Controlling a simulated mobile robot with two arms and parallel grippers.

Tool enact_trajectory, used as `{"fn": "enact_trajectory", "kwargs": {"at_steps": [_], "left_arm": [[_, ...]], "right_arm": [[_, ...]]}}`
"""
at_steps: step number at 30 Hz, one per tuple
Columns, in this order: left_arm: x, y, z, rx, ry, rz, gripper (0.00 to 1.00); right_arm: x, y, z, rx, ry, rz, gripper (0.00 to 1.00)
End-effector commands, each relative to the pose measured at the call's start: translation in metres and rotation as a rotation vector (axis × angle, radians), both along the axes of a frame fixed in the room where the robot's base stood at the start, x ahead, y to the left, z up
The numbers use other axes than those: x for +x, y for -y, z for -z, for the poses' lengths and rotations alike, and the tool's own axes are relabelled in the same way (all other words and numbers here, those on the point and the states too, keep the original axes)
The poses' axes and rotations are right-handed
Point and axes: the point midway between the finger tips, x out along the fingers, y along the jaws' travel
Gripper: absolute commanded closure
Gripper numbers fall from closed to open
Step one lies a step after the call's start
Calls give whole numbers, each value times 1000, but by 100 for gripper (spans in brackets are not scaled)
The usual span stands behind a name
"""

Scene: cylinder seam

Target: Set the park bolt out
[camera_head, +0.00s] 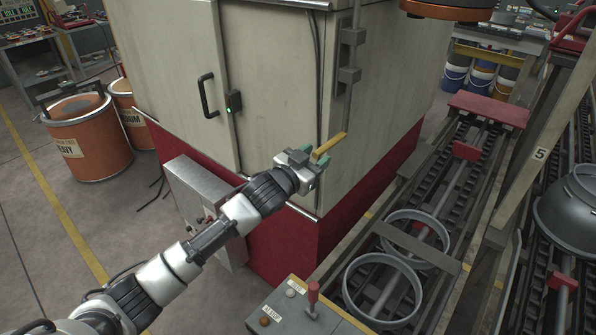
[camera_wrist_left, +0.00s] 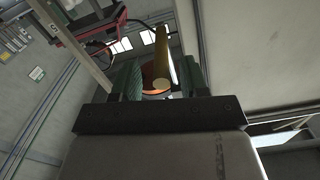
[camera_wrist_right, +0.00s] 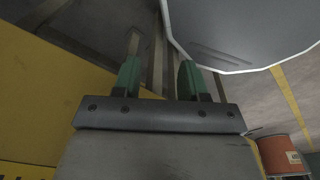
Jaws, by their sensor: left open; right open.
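A short yellow bar (camera_head: 330,145), which looks like the park bolt, sticks out at the corner of the cream cabinet, below a grey vertical rod. My left gripper (camera_head: 307,158) is open at the bar's near end. In the left wrist view the bar (camera_wrist_left: 162,58) shows between the two green-padded fingers (camera_wrist_left: 162,82), its round end facing the camera. I cannot tell whether the fingers touch it. My right gripper (camera_wrist_right: 158,80) shows only in its own wrist view; it is open, with nothing held between its fingers.
The cabinet (camera_head: 270,80) with its red base stands close behind my left gripper. A control box (camera_head: 300,312) with a red-topped lever is at the bottom. Two metal rings (camera_head: 382,292) sit on the rail track at right. Orange drums (camera_head: 88,140) stand at left.

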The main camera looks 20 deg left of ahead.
Motion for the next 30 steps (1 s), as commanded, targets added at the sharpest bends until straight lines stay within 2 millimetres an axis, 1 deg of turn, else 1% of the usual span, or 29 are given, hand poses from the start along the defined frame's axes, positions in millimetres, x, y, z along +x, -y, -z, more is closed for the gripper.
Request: {"fn": "enact_trajectory", "kwargs": {"at_steps": [1, 9, 12, 15, 20, 30], "left_arm": [[-9, -3, 3, 2, 0, 1, 56], [-54, -22, 4, 3, -1, 1, 56], [-67, -27, 4, 2, -3, 0, 56], [-76, -31, 3, 2, -3, 0, 56], [-81, -33, 1, 1, -3, 0, 56], [-81, -33, 1, 1, -3, 0, 56]], "right_arm": [[0, 0, 4, 0, 0, 0, 57], [0, 0, 16, 0, 0, 0, 57], [0, 0, 19, 0, 0, 0, 57], [0, 0, 20, 0, 0, 0, 57], [0, 0, 21, 0, 0, 0, 57], [0, 0, 21, 0, 0, 0, 57]]}}
